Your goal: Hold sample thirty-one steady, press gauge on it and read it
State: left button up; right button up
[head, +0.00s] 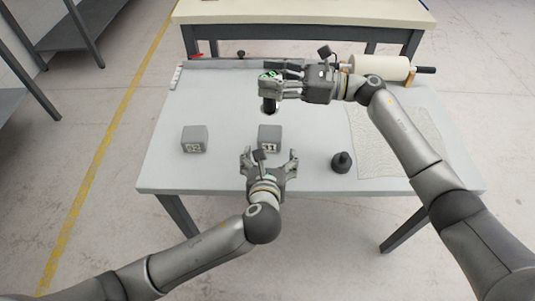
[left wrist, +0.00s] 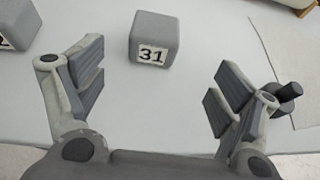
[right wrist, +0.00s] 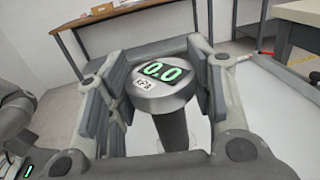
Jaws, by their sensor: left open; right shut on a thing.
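Sample 31 (head: 269,134) is a grey foam cube with a "31" label, standing on the table. It also shows in the left wrist view (left wrist: 155,36), ahead of and between the fingers. My left gripper (head: 269,156) is open and empty, on the near side of the cube and apart from it. My right gripper (head: 272,88) is shut on the gauge (head: 269,104), whose dark shaft points down beyond the cube in the head view. In the right wrist view the gauge display (right wrist: 160,72) reads 0.0 kPa in green. The shaft's lower end is hidden there.
A second grey cube labelled 02 (head: 194,139) stands to the left on the table (head: 225,176). A black knobbed weight-like object (head: 341,162) stands at right, beside a pale mesh sheet (head: 390,140). A cream roll (head: 380,67) lies behind my right arm. The front left is clear.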

aim_at(270, 135)
pick_arm(q)
jog(key=shift+w+a, duration=0.25)
jog(key=shift+w, duration=0.1)
pick_arm(e)
jog(key=shift+r, duration=0.1)
pick_arm(q)
jog(key=shift+w, duration=0.35)
jog(key=x, duration=1.1)
jog(key=shift+a, duration=0.15)
jog(key=c, duration=1.1)
pick_arm(e)
notch_tip(270, 135, down, 4)
jog(key=m+t, duration=0.1)
jog(key=t, duration=0.1)
jog(key=shift+m+t+h, duration=0.3)
jog(key=shift+m+t, duration=0.1)
jog(key=shift+f, duration=2.2)
